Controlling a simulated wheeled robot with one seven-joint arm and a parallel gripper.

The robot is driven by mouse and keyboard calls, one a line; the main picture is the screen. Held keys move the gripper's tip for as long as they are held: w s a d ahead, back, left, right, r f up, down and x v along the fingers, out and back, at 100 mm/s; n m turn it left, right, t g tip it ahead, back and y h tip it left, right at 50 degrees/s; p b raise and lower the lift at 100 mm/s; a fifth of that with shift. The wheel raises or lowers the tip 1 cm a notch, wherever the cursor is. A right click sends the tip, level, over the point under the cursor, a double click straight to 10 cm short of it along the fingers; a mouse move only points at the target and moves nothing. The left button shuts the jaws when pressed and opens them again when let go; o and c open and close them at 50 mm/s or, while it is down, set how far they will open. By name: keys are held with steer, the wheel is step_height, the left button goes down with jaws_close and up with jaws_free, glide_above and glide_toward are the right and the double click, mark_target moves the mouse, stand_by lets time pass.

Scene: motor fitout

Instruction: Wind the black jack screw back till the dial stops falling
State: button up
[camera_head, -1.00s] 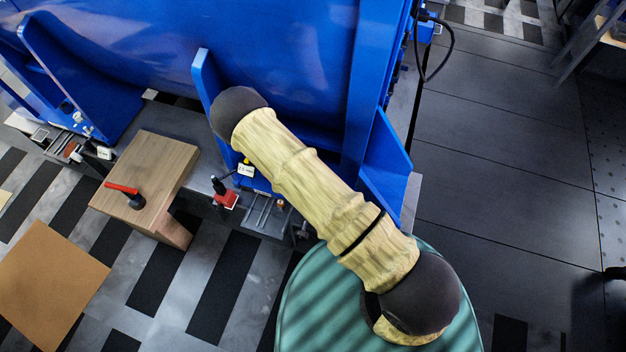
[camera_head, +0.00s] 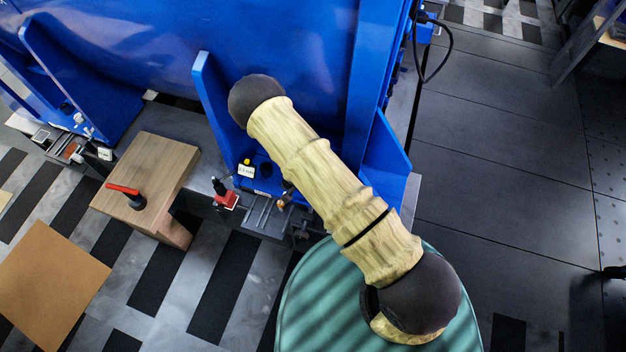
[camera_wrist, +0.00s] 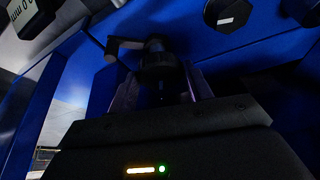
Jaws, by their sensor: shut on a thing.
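In the wrist view, the black jack screw (camera_wrist: 157,62) stands upright between the two dark fingers of my gripper (camera_wrist: 160,88), with a black arm or handle reaching left from its top. The fingers are closed around its lower part. The picture is dark there, so the exact contact is hard to see. In the head view my own arm hides the gripper and most of the work spot.
A blue machine frame (camera_head: 265,45) with upright ribs surrounds the spot. A wooden block (camera_head: 155,168) with a red lever stands left.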

steer(key=n, duration=0.2)
steer(key=n+y+p, duration=0.1)
steer(key=n+y, duration=0.1)
steer(key=n, duration=0.1)
steer(key=shift+d+r+n+t, duration=0.1)
steer(key=shift+d+n+t, duration=0.2)
steer(key=shift+t, duration=0.1)
steer(key=shift+d+n+y+p, duration=0.1)
steer(key=shift+n+y+p, duration=0.55)
steer(key=shift+n, duration=1.25)
steer(key=o, duration=1)
steer(key=shift+s, duration=0.1)
steer(key=p+v, duration=0.1)
steer(key=v, duration=1.6)
steer(key=shift+d+r+p, duration=0.15)
steer(key=shift+d+p, duration=0.1)
steer(key=shift+p, duration=0.15)
